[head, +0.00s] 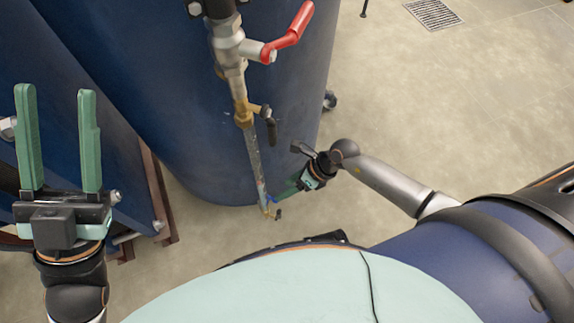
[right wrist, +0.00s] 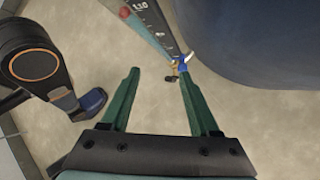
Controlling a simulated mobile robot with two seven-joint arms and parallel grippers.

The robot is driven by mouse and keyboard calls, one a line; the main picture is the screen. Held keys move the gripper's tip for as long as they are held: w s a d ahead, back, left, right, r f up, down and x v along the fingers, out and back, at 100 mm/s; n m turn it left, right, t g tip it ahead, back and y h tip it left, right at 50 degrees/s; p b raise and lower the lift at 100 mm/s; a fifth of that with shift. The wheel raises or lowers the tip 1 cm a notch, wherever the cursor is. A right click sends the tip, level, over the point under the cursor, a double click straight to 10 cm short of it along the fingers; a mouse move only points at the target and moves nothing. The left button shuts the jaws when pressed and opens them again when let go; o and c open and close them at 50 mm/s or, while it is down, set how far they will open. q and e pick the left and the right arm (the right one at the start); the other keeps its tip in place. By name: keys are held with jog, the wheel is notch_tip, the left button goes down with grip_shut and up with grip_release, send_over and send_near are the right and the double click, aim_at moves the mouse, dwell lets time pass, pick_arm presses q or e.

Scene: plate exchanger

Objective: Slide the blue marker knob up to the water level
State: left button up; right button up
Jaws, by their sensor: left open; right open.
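The blue marker knob (head: 271,198) sits low on the sight tube (head: 255,160), just above its bottom fitting. In the right wrist view the blue knob (right wrist: 184,62) lies beside the lower end of a dark numbered scale (right wrist: 155,22), just beyond the tip of the right-hand finger. My right gripper (head: 283,192) reaches in from the right, close to the knob. Its fingers are open in the right wrist view (right wrist: 159,76), with nothing between them. I cannot make out the water level. My left gripper (head: 56,90) is open and empty at the far left, fingers pointing up.
A large blue tank (head: 190,90) stands behind the tube. A red-handled valve (head: 290,35) and a brass cock with a dark lever (head: 270,128) sit above on the same pipe. Open floor (head: 450,110) lies to the right, with a drain grate (head: 432,14).

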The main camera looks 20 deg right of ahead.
pick_arm(q)
notch_tip(320, 180, down, 7)
jog(key=b, duration=0.6)
jog(key=shift+w+d+n+b, duration=0.2)
jog(key=shift+w+n+b, duration=0.1)
jog(key=shift+w+b, duration=0.1)
pick_arm(e)
notch_tip(320, 180, down, 14)
jog(key=w+a+n+h, duration=0.1)
jog(key=w+h, duration=0.1)
jog(key=shift+w+a+r+g, duration=0.15)
jog(key=shift+w+r+g, duration=0.05)
jog(key=shift+w+g, duration=0.1)
pick_arm(q)
jog(key=shift+y, duration=0.3)
jog(key=shift+a+r, duration=0.1)
pick_arm(e)
grip_shut()
